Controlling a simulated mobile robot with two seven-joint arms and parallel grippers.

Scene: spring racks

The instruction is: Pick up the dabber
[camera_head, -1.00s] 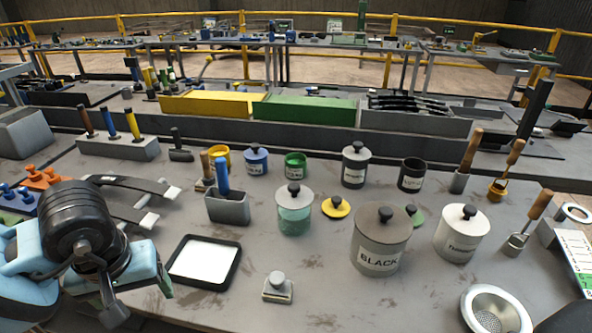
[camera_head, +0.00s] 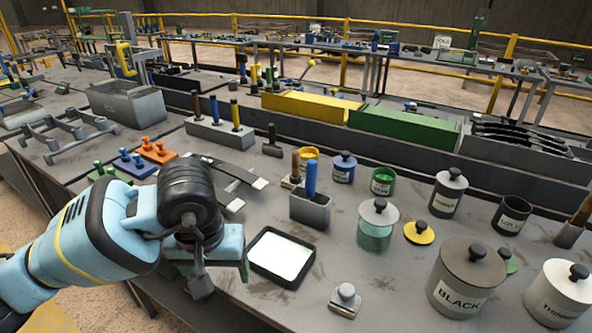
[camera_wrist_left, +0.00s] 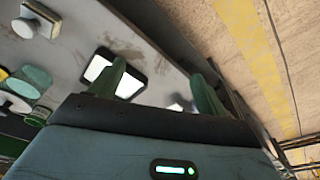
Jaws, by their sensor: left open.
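A small block with a pale round knob (camera_head: 346,294), which looks like the dabber, stands on the workbench (camera_head: 250,310) near its front edge. It also shows at the upper left of the left wrist view (camera_wrist_left: 40,20). My left gripper (camera_head: 222,277) is over the front edge of the bench, to the left of the dabber and apart from it. In the left wrist view its two green fingers (camera_wrist_left: 163,88) are spread with nothing held between them. The black-rimmed tray with a white pad (camera_head: 253,261) lies between the gripper and the dabber. My right gripper is not in view.
A grey holder with a blue-handled tool (camera_head: 311,208) stands behind the tray. A glass jar (camera_head: 376,232), a BLACK can (camera_head: 466,275) and a THINNER can (camera_head: 560,295) stand to the right. The bench around the dabber is clear.

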